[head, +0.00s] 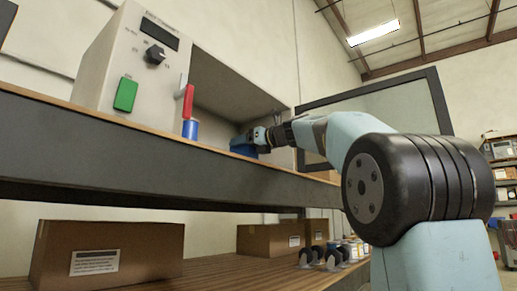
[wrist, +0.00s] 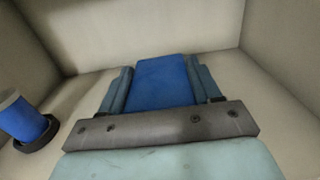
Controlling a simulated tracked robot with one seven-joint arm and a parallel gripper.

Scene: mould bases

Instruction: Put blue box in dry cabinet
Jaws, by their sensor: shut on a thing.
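The blue box (wrist: 163,82) is between the two fingers of my gripper (wrist: 160,88) in the wrist view, and the gripper is shut on it. Pale walls and a pale floor surround them there. In the head view the blue box (head: 243,146) shows at the end of my arm, inside the open dry cabinet (head: 240,90). My gripper (head: 248,138) reaches in from the right, through the open front. I cannot tell whether the box touches the cabinet floor. The cabinet has a panel with a dial and a green button, and its glass-fronted door (head: 415,105) stands open at right.
A blue and white cylinder (head: 190,128) stands at the cabinet's left; a similar one (wrist: 24,122) shows at the wrist view's left. A red handle (head: 188,102) is above it. The cabinet stands on a shelf (head: 130,135). Cardboard boxes (head: 150,250) and several small items are below.

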